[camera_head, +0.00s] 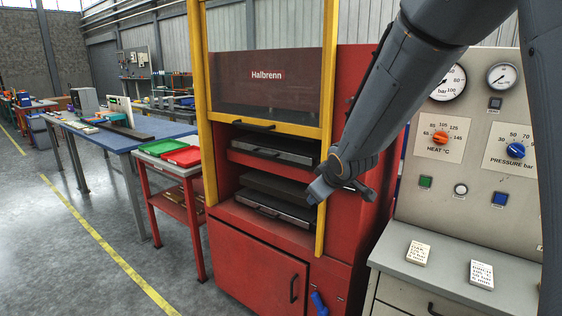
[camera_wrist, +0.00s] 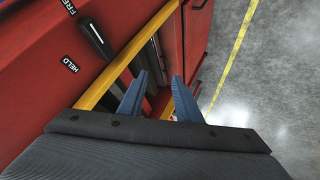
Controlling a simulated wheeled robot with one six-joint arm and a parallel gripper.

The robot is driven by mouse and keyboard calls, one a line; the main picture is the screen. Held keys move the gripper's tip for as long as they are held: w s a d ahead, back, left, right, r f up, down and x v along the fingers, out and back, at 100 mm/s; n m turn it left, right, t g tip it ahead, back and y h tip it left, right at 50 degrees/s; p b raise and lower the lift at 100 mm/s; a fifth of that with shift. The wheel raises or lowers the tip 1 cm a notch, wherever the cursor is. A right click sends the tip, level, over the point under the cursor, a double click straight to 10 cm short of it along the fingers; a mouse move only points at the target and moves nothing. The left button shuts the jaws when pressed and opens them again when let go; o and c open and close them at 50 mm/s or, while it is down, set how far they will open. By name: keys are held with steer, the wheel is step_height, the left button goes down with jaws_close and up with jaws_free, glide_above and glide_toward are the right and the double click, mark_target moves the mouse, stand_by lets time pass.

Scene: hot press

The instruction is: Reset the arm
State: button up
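My arm reaches in from the upper right in the head view. Its gripper end (camera_head: 322,190) is in front of the right side of the red hot press (camera_head: 255,240), close to the yellow post. In the wrist view my gripper (camera_wrist: 158,85) has its two blue fingers apart, with nothing seen held between them. The press has a dark guard window (camera_head: 266,95) marked Halbrenn in a yellow frame, raised above two platen levels. A black lever (camera_wrist: 97,35) shows on the red side panel between the labels FREE and HELD.
A control panel (camera_head: 467,150) with gauges and knobs stands at right, above a grey cabinet with two cards. A red stand with a green tray (camera_head: 160,146) and a red tray (camera_head: 183,157) is left of the press. Open floor (camera_head: 80,250) lies at front left.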

steer(key=s+d+f+m+g, duration=0.2)
steer(key=s+d+f+m, duration=0.1)
steer(key=s, duration=0.7)
steer(key=s+d+f+m+g+h, duration=0.1)
steer(key=s+d+f+m+g, duration=0.2)
steer(key=s, duration=0.7)
steer(key=s+d+f+m+g, duration=0.2)
steer(key=s+f+g, duration=0.1)
steer(key=s, duration=0.6)
steer(key=shift+s+d+f+m+h, duration=0.3)
steer(key=shift+s+d+f+m, duration=0.1)
steer(key=shift+f, duration=0.15)
steer(key=shift+w, duration=0.1)
steer(key=shift+c, duration=0.3)
